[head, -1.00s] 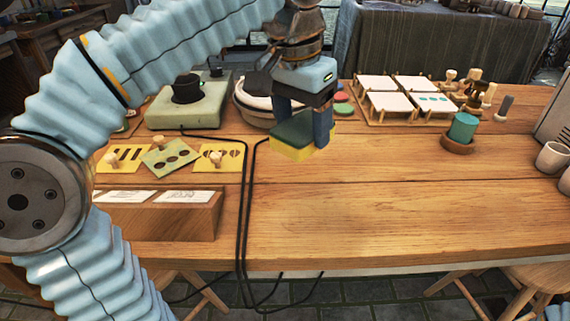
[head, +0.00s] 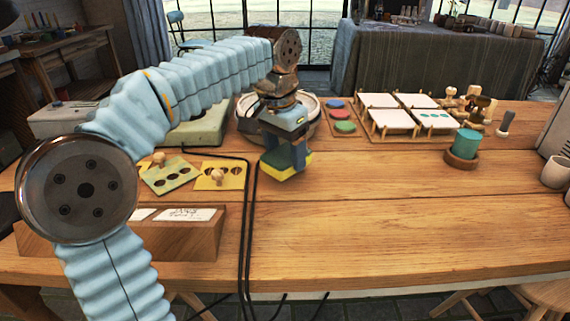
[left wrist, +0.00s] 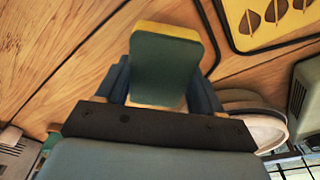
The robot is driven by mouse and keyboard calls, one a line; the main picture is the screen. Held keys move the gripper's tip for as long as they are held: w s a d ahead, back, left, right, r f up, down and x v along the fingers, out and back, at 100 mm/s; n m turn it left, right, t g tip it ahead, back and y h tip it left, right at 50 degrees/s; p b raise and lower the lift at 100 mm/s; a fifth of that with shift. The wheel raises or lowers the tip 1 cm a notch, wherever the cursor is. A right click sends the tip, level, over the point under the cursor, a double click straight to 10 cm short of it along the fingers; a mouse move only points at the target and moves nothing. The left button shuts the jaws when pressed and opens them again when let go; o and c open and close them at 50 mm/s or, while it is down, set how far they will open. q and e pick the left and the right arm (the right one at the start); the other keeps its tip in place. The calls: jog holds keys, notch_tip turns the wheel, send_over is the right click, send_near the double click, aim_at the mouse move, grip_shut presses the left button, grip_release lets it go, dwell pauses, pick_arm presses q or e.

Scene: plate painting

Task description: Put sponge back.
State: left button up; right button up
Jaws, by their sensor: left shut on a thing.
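The sponge (head: 291,168), yellow with a dark green layer, is in the jaws of my left gripper (head: 287,160). In the head view it is at or just above the table's middle, in front of the round white basin; I cannot tell whether it touches the wood. In the left wrist view the sponge (left wrist: 167,68) sits between the two blue fingers of the gripper (left wrist: 163,88), which are shut on its sides. My right gripper is in neither view.
The white basin (head: 311,117) stands behind the gripper. Colour discs (head: 341,115) and a rack with white tiles (head: 390,118) are to its right. Stencils (head: 219,175), black cables (head: 247,215) and a wooden card holder (head: 190,240) are left. The front right tabletop (head: 400,220) is clear.

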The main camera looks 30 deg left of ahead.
aim_at(284, 154)
pick_arm(q)
jog(key=shift+f, duration=1.6)
jog(key=shift+f+b, duration=0.2)
jog(key=shift+b, duration=0.15)
jog(key=o, duration=1)
jog(key=shift+r, duration=0.1)
jog(key=shift+r, duration=0.15)
jog(key=r+p, duration=0.1)
jog(key=r, duration=0.3)
jog(key=s+r+p, duration=0.1)
jog(key=r, duration=0.3)
jog(key=r+p, duration=0.1)
jog(key=r, duration=0.2)
jog(key=shift+s+a+r, duration=0.2)
jog(key=shift+s+r, duration=0.1)
jog(key=shift+r, duration=0.1)
